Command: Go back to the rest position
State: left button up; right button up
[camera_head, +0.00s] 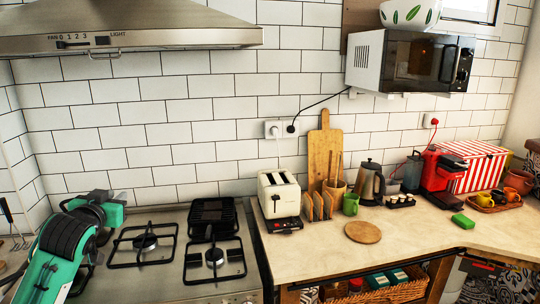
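My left arm (58,250), green and black, comes in from the lower left over the left part of the stove. My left gripper (108,207) is at its upper end, in front of the tiled wall at the left of the stove. It is seen small and partly from behind, and I cannot tell whether its fingers are open or shut. No held object is visible at it. My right arm and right gripper are not in view.
The gas stove (168,252) lies beside and below my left arm, under the range hood (130,28). A toaster (279,195), kettle (370,183) and red coffee machine (440,173) stand on the counter (310,255). A microwave (410,62) hangs above. The counter's front middle is mostly clear.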

pick_arm(q)
jog(key=s+d+f+g+h, duration=0.15)
jog(key=s+d+f, duration=0.3)
jog(key=f, duration=0.45)
jog(key=s+d+f+m+g, duration=0.1)
jog(key=s+d+f+g, duration=0.2)
jog(key=s+f, duration=0.45)
jog(key=s+d+f+g, duration=0.2)
jog(key=s+d+f, duration=0.15)
jog(key=f, duration=0.75)
jog(key=s+d+f+g, duration=0.2)
jog(key=s+f, duration=0.2)
jog(key=s, duration=0.5)
jog(key=s+d+f+g, duration=0.2)
jog(key=s+f, duration=0.1)
jog(key=s, duration=0.5)
jog(key=s+d+f+g, duration=0.2)
jog(key=s+f, duration=0.2)
jog(key=s, duration=0.5)
notch_tip(320, 180, down, 28)
jog(key=w+g, duration=0.1)
jog(key=s+a+f+m+g, duration=0.1)
jog(key=s+a+f, duration=0.2)
jog(key=s+f, duration=1.7)
notch_tip(320, 180, down, 2)
jog(key=shift+f+g+h, duration=0.1)
jog(key=shift+g+h, duration=0.25)
